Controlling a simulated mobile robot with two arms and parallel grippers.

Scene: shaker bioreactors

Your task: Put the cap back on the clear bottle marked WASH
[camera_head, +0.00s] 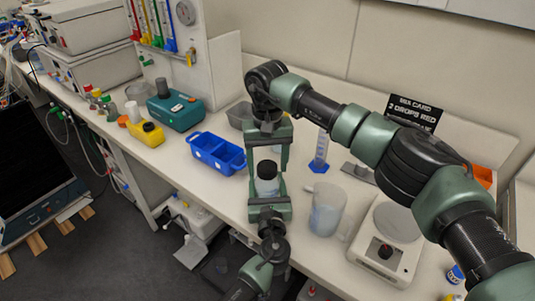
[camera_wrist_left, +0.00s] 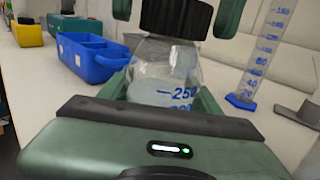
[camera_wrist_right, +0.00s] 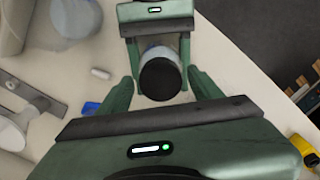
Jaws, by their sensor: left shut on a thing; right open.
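A clear bottle (camera_head: 267,187) with blue volume marks stands upright; it also shows in the left wrist view (camera_wrist_left: 163,75). No WASH lettering is readable. A black ribbed cap (camera_wrist_left: 175,17) sits on its neck; the cap also shows from above in the right wrist view (camera_wrist_right: 160,78). I cannot tell how tightly it is seated. My left gripper (camera_head: 269,204) is shut on the bottle's body from the near side. My right gripper (camera_head: 267,150) is open above the bottle, coming from the far side. In the right wrist view its fingers stand either side of the cap, with gaps.
A blue divided bin (camera_head: 217,153) stands left of the bottle. A graduated cylinder (camera_head: 320,150), a translucent jug (camera_head: 326,210) and a white dial device (camera_head: 385,245) stand to the right. A teal device (camera_head: 175,112) and a yellow box (camera_head: 147,134) are further left.

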